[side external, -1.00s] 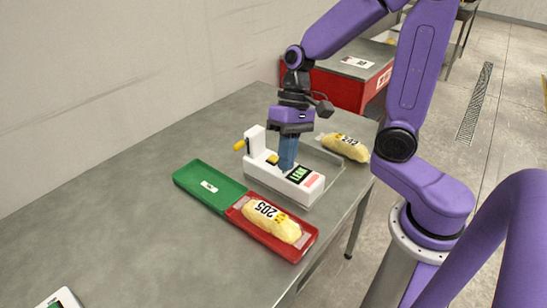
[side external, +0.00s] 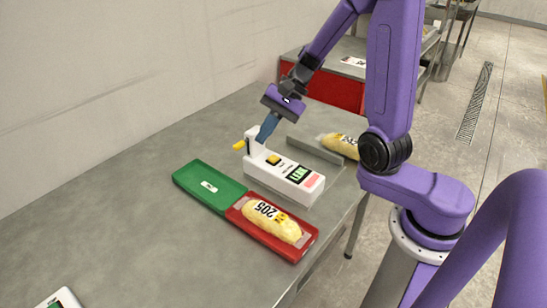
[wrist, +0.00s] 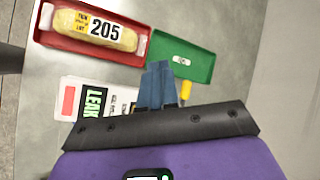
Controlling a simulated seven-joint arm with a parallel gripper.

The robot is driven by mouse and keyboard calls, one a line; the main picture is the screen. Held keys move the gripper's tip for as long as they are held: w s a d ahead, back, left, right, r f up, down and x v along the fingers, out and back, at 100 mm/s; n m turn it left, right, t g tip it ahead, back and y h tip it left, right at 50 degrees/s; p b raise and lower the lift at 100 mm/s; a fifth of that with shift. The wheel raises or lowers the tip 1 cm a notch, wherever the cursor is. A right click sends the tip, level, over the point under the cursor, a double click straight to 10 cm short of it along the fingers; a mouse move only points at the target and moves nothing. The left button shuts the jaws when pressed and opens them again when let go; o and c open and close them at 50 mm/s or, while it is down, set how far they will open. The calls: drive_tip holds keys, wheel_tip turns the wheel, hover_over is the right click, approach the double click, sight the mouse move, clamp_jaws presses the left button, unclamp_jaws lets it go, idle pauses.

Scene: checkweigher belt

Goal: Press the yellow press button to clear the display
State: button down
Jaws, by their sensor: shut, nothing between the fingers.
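The yellow press button (side external: 273,160) is a small square on top of the white device (side external: 285,182). The device's green-lit display (side external: 299,174) reads LEAK, and the word also shows in the wrist view (wrist: 95,106). My gripper (side external: 262,140), with blue fingers, is shut and empty. It is tilted, its tips beside the device's upright end post, above and slightly left of the button; whether they touch the post I cannot tell. In the wrist view, my fingers (wrist: 158,66) hide the button.
A yellow knob (side external: 239,145) sticks out from the device's post. In front are a green tray (side external: 190,178) and a red tray (side external: 250,222) with a pale yellow pack marked 205 (side external: 270,219). Another pack (side external: 338,146) lies behind the device.

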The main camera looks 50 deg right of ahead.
sight(277, 157)
drive_tip(key=w+d+m+t, duration=0.2)
drive_tip(key=d+m+t, duration=0.2)
drive_tip(key=d+m, duration=0.3)
drive_tip(key=shift+d+h, duration=0.2)
drive_tip(key=shift+h, duration=0.2)
drive_tip(key=shift+f, duration=0.15)
drive_tip(key=shift+f, duration=4.35)
drive_tip(key=shift+f, duration=0.15)
drive_tip(key=shift+f, duration=0.25)
drive_tip(key=shift+f, duration=0.45)
drive_tip(key=shift+r, duration=0.9)
